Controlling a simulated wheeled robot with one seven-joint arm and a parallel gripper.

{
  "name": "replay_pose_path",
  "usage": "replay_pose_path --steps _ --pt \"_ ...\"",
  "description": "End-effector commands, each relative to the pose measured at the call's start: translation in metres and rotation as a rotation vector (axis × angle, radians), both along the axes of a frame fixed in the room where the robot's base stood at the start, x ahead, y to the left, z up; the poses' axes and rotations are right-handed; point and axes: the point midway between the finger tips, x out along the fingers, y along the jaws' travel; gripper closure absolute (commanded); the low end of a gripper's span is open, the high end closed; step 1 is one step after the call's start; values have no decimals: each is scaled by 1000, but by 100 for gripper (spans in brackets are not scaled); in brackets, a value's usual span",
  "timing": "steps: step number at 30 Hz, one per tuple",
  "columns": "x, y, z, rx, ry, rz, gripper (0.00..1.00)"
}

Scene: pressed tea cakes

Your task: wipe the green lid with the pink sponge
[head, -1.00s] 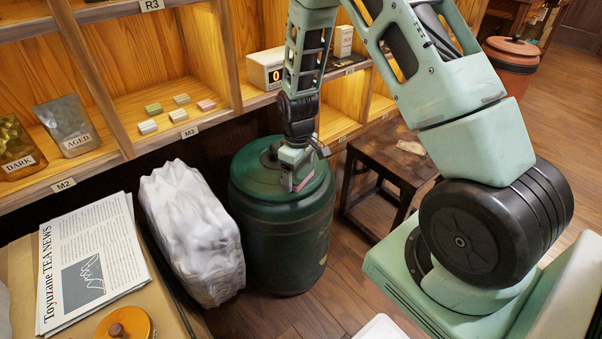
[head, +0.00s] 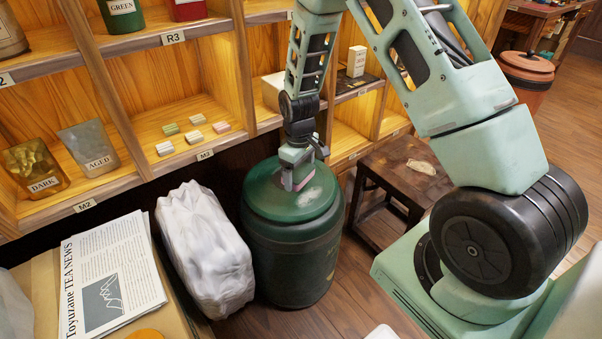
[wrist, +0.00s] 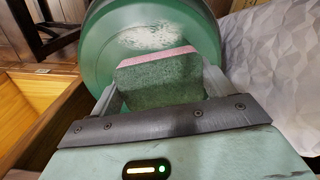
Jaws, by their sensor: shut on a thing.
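The green lid (head: 262,197) tops a dark green drum beside the shelves; it also shows in the wrist view (wrist: 95,55). A pale whitish patch marks the lid, right of the sponge in the head view and beyond it in the wrist view. My gripper (head: 296,165) points down over the lid. In the wrist view my gripper (wrist: 162,88) is shut on the pink sponge (wrist: 160,82), which has a speckled dark green face and a pink edge. The sponge (head: 298,184) is at the lid's surface; I cannot tell if it touches.
A white wrapped bundle (head: 205,250) stands close left of the drum. A low dark wooden stool (head: 400,170) is to the right. Shelves (head: 190,110) with small blocks and tea pouches rise behind. A newspaper (head: 110,275) lies at the lower left.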

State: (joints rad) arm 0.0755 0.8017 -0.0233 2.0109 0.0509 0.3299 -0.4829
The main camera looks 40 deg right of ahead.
Motion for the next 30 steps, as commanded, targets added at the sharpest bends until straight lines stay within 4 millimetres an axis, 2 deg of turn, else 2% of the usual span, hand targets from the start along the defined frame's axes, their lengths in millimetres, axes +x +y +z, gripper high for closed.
replay_pose_path --steps 1,9,30 --pt "1 1 9 0 -1 1 44" --pt "4 3 29 0 0 0 44" --pt "5 3 29 0 0 0 44"
